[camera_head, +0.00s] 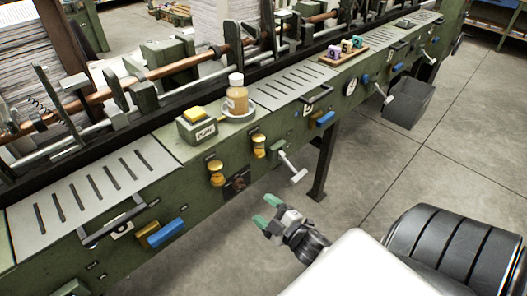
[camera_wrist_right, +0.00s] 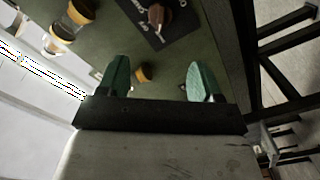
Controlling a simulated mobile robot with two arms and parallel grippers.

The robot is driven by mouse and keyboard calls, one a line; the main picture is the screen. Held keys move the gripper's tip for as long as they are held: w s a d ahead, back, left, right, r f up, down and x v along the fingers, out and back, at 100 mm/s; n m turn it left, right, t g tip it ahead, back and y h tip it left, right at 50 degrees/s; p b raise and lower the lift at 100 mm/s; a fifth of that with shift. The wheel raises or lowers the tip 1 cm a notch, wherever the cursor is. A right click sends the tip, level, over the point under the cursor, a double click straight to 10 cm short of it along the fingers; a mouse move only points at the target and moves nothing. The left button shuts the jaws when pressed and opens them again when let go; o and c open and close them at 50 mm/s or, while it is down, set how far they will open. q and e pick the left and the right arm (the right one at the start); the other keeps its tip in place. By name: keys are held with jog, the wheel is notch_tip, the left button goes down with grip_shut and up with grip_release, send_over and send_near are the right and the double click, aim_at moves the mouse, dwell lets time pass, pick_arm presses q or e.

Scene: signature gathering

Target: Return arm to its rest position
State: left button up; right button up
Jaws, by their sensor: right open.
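My right gripper (camera_head: 266,212) is in front of the green machine (camera_head: 172,233), apart from its front panel. Its two green fingertips are spread with nothing between them. In the right wrist view the open fingers (camera_wrist_right: 158,82) point at the green panel, with a dark red knob on a black plate (camera_wrist_right: 158,16) above them. My left gripper is not in either view.
A bottle (camera_head: 237,98) stands on a round dish on the machine's top, beside a box with a yellow top (camera_head: 194,115). Yellow knobs (camera_head: 216,172) and a crank handle (camera_head: 292,168) stick out of the panel. A grey bin (camera_head: 408,103) is farther right. The floor (camera_head: 360,190) is clear.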

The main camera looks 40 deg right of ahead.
jog(key=s+a+f+m+g+h+p, duration=0.1)
jog(key=s+a+f+m+g, duration=0.25)
jog(key=f, duration=0.85)
jog(key=s+f+m+g+h+p, duration=0.1)
jog(key=s+f+m+g, duration=0.1)
jog(key=s+f+g, duration=0.65)
jog(key=s+a+f+m+g, duration=0.1)
jog(key=s+a+f+g, duration=0.1)
jog(key=s+f, duration=0.5)
jog(key=s+a+f+m+g+p, duration=0.1)
jog(key=s+a+f+m+g, duration=0.1)
jog(key=s+f, duration=0.6)
jog(key=s+a+g, duration=0.1)
jog(key=s, duration=0.6)
jog(key=shift+c, duration=0.4)
